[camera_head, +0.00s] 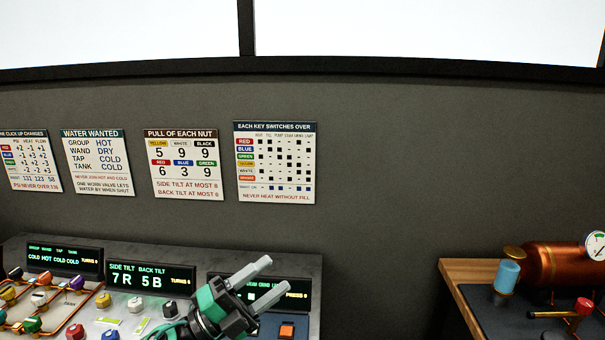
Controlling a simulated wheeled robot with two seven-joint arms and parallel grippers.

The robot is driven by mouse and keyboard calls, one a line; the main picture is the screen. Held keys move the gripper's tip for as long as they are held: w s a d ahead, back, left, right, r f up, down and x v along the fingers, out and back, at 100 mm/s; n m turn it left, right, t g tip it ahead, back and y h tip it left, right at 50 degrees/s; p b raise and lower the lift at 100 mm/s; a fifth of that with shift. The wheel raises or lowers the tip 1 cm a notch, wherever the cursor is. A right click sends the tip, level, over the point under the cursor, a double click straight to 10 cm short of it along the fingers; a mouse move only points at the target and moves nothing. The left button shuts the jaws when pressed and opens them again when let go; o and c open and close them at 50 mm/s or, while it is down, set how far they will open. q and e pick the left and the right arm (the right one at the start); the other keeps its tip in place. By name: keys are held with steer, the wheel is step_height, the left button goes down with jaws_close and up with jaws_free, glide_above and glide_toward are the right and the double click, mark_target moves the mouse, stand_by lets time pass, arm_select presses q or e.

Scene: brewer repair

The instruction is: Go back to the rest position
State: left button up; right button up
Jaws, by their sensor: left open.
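My left gripper (262,284) shows at the bottom middle, in front of the right part of the control panel (225,252). Its two grey fingers point up and right, spread apart with nothing between them. It hides part of the rightmost display. My right gripper is not in view.
The panel carries lit displays (150,279), several coloured knobs (103,300) and an orange button (287,331). Posters (275,163) hang on the grey wall behind. At right, a wooden table (470,269) holds a copper boiler (555,265) with a gauge (596,245). A gap separates panel and table.

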arm_select(q)
steer(key=s+a+f+n+t+y, duration=0.2)
steer(key=a+f+n+y, duration=0.5)
steer(key=f+n+y, duration=0.4)
steer(key=s+a+f+n+t+y, duration=0.25)
steer(key=a+f+n+y, duration=0.55)
steer(key=n, duration=0.6)
steer(key=s+a+f+n+g+y, duration=0.1)
steer(key=s+f+n+g, duration=0.1)
steer(key=s+f+g, duration=0.6)
steer(key=s+a+f+n+g, duration=0.1)
steer(key=s+f+g, duration=0.3)
steer(key=s+f, duration=0.75)
steer(key=s+f+g+b, duration=0.1)
steer(key=s+f+b, duration=0.1)
steer(key=f, duration=1.5)
steer(key=s+f+b, duration=0.2)
steer(key=f, duration=1.4)
steer(key=s+a+f+g+b, duration=0.1)
steer(key=s+a+f+b, duration=0.1)
steer(key=s+f, duration=1.6)
step_height(320, 180, down, 3)
steer(key=shift+s+a+r+b, duration=0.15)
steer(key=shift+s+a+b, duration=0.15)
steer(key=shift+a, duration=0.15)
